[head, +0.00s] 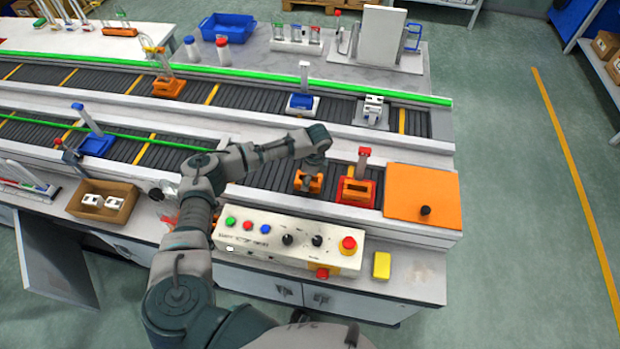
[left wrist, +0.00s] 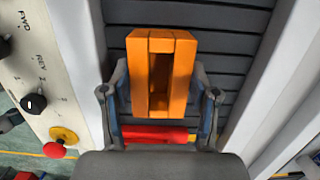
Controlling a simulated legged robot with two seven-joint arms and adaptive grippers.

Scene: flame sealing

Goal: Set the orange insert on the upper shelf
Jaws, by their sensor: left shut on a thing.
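The orange insert (head: 316,184) is a hollow block at the lower conveyor (head: 270,202), left of a red fixture (head: 357,190). My left gripper (head: 309,172) reaches down onto it from above. In the left wrist view, the insert (left wrist: 174,42) sits between the two fingers of the left gripper (left wrist: 162,98), which are shut on it. A red bar (left wrist: 155,135) shows just below it there. I cannot tell whether the insert touches the belt. The upper conveyor (head: 235,95) runs behind, raised. No surface is clearly marked as the upper shelf. My right gripper is out of view.
On the upper conveyor stand an orange fixture (head: 167,86), a blue one (head: 301,101) and a white one (head: 372,108). An orange plate (head: 423,195) covers the lower conveyor's right end. A button panel (head: 270,240) lies in front. Belt between the upper fixtures is clear.

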